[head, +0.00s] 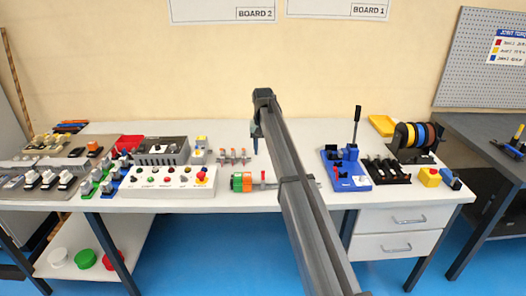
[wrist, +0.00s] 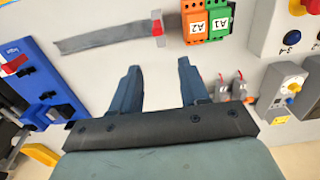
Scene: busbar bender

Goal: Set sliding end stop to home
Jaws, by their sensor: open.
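The busbar bender with its blue base (head: 345,172) and upright black lever stands right of my arm. It also shows at the left edge of the wrist view (wrist: 42,80), with a small red part (wrist: 14,64) on it. A grey rail (wrist: 100,40) carries orange and green terminal blocks (wrist: 205,22) and a small red slider (wrist: 157,27). I cannot tell which red part is the sliding end stop. My gripper (wrist: 158,68) is open and empty, its fingers apart from the rail. In the head view its end (head: 257,130) is largely hidden by my arm.
A white button box (head: 160,182) and grey switch units stand to the left on the white table. Several small grey-and-red parts (head: 233,157) lie near the terminal blocks. Wire spools (head: 415,140) and a black rack (head: 386,170) stand right of the bender.

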